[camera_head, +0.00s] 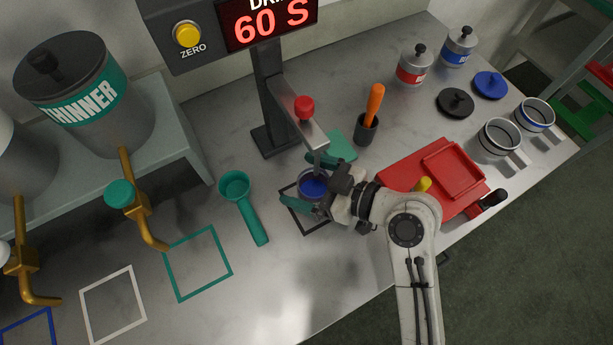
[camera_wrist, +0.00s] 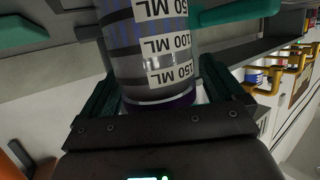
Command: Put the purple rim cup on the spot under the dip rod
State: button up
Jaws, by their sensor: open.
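The purple rim cup (camera_head: 313,185) stands at the black square outline (camera_head: 318,231) on the bench, directly below the dip rod (camera_head: 317,158), with blue-violet liquid inside. In the wrist view the cup (camera_wrist: 160,55) is clear, with ML marks and a purple rim. My gripper (camera_head: 307,183) is open, its teal fingers on either side of the cup. In the wrist view the gripper (camera_wrist: 160,85) shows a finger left and right of the cup. Whether the fingers touch the cup is unclear. My wrist hides part of the square.
A teal scoop (camera_head: 243,203) lies to the left, beside a teal square outline (camera_head: 198,263). An orange-handled tool stands in a dark holder (camera_head: 366,129) behind. A red tray (camera_head: 432,178) is to the right. The dip stand's post (camera_head: 270,100) rises behind the cup.

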jog(key=shift+r, duration=0.2)
jog(key=b+v, duration=0.1)
jog(key=v, duration=1.1)
